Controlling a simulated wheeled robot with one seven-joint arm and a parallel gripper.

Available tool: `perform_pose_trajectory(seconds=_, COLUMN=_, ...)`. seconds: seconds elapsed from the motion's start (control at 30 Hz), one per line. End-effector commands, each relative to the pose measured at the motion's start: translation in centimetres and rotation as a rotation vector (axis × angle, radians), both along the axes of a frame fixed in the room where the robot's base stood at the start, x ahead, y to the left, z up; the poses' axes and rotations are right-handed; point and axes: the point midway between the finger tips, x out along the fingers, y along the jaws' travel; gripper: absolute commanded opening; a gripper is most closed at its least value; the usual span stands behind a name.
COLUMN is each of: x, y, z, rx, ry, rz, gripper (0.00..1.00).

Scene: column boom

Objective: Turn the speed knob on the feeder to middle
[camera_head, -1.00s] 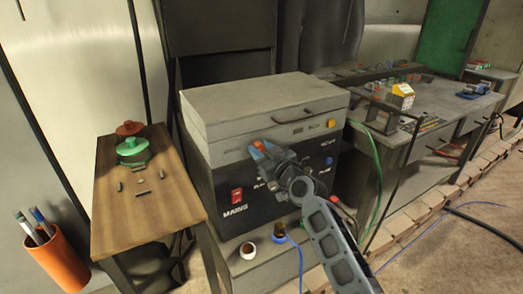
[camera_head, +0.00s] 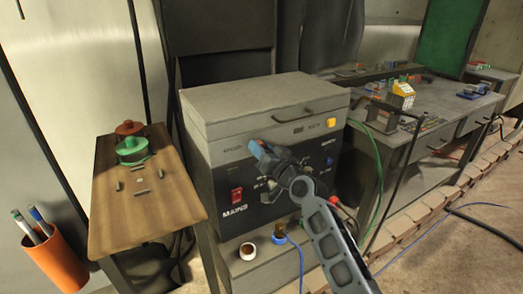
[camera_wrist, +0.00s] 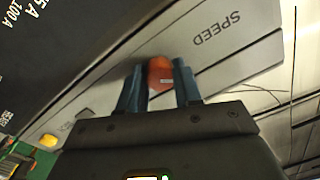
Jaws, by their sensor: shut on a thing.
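The feeder (camera_head: 228,168) is a grey and black box with a light lid, at the middle of the head view. In the wrist view its speed knob (camera_wrist: 160,73) is orange-red, on a light grey panel beside the printed word SPEED. My gripper (camera_wrist: 159,86) is shut on the knob, with one blue finger on each side of it. In the head view my gripper (camera_head: 258,150) is at the upper front of the feeder and hides the knob. The knob's pointer and scale marks cannot be made out.
A red MAINS switch (camera_head: 237,195) and a yellow button (camera_head: 331,122) are on the feeder front. A wooden bench (camera_head: 140,205) with red and green round things stands left. A grey workbench (camera_head: 440,105) is right.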

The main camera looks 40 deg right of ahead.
Motion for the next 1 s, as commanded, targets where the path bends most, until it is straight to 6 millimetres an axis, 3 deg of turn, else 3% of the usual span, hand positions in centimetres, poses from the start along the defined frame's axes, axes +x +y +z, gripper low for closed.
perform_pose_trajectory(seconds=0.6, x=-0.01, y=0.04, z=0.00, rx=0.560, ry=-0.159, rz=-0.001, gripper=0.03)
perform_pose_trajectory(seconds=1.0, x=-0.03, y=0.01, z=-0.05, rx=0.837, ry=-0.239, rz=-0.001, gripper=0.03)
